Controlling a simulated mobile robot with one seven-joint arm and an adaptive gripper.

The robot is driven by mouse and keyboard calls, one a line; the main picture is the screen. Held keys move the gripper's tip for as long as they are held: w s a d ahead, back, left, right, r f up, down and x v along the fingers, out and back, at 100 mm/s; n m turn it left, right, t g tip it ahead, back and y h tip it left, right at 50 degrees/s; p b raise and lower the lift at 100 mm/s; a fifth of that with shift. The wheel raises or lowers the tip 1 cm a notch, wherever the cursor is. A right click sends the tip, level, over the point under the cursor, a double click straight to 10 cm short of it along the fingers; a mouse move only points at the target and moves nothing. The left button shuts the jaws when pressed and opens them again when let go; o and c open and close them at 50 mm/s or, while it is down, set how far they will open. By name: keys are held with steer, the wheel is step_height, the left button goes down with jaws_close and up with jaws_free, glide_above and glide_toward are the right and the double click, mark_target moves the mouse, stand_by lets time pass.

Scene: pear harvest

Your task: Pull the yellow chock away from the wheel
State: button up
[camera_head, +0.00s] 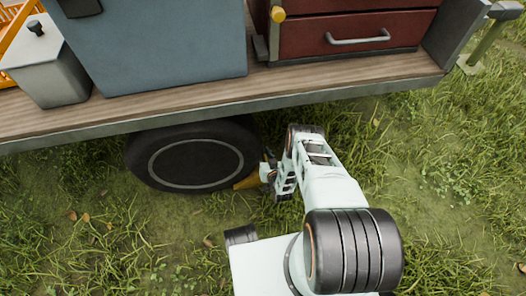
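The yellow chock (248,181) sits on the grass at the right side of the black wheel (194,160), under the wagon bed. Only a small part of the chock shows; my gripper and arm hide the rest. My gripper (266,172) is low beside the chock, at its right end, and seems to reach it. The fingertips are small and partly hidden, so I cannot tell whether they are open or shut on the chock. I cannot tell whether the chock touches the tyre.
The wagon's wooden deck (300,92) overhangs the wheel and gripper. On it stand a blue-grey box (165,45), a red drawer chest (345,32) and a grey lidded bin (45,65). Grass is open to the right (450,190) and in front of the wheel.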

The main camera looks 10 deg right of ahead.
jaws_close()
steer(key=shift+d, duration=0.1)
stand_by(0.4)
